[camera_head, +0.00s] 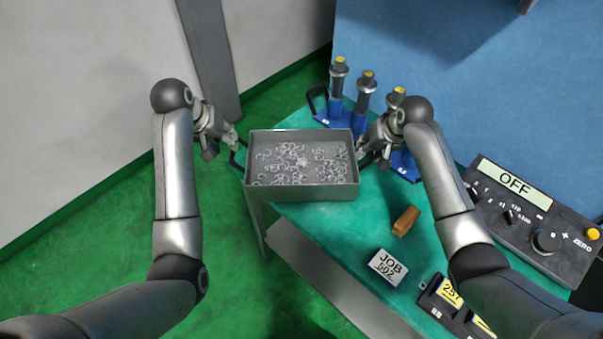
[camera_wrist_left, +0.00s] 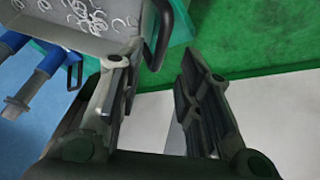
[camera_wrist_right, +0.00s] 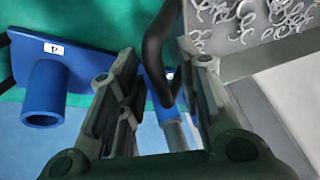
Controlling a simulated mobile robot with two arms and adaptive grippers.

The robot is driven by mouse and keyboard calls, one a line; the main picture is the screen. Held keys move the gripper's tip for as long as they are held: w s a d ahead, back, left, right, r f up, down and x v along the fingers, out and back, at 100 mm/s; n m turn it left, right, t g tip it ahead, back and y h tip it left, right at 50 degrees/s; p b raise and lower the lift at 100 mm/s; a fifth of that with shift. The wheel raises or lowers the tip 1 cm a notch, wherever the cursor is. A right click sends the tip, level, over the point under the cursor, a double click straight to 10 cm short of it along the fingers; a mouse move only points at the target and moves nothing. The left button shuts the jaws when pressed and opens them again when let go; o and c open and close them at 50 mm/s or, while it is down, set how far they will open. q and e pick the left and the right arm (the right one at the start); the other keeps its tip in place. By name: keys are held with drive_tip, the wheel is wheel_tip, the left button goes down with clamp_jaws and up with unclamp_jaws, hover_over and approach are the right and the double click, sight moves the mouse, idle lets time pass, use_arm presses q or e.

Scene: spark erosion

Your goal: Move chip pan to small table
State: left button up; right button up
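The chip pan (camera_head: 303,192) is a grey rectangular tray holding many curly metal chips. It is at the left corner of the teal-topped table (camera_head: 330,228); whether it touches the top is unclear. It has a black handle at each end. My left gripper (camera_head: 232,140) is at the left handle, fingers apart; in the left wrist view the handle (camera_wrist_left: 160,38) lies at the gap between the fingertips. My right gripper (camera_head: 368,152) is at the right handle, open; in the right wrist view the handle (camera_wrist_right: 158,50) shows between its fingers. I cannot make out a separate small table.
Behind the pan stand several cylindrical tools in blue holders (camera_head: 336,90). Green floor (camera_head: 110,225) is open at left.

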drive_tip(key=shift+r, duration=0.1)
use_arm(q)
drive_tip(key=v, duration=0.5)
drive_tip(key=shift+s+r, duration=0.1)
drive_tip(key=shift+r, duration=0.1)
use_arm(e)
drive_tip(key=v, duration=1.1)
drive_tip(key=shift+s+r, duration=0.15)
drive_tip(key=shift+r, duration=0.2)
drive_tip(key=shift+f, duration=0.1)
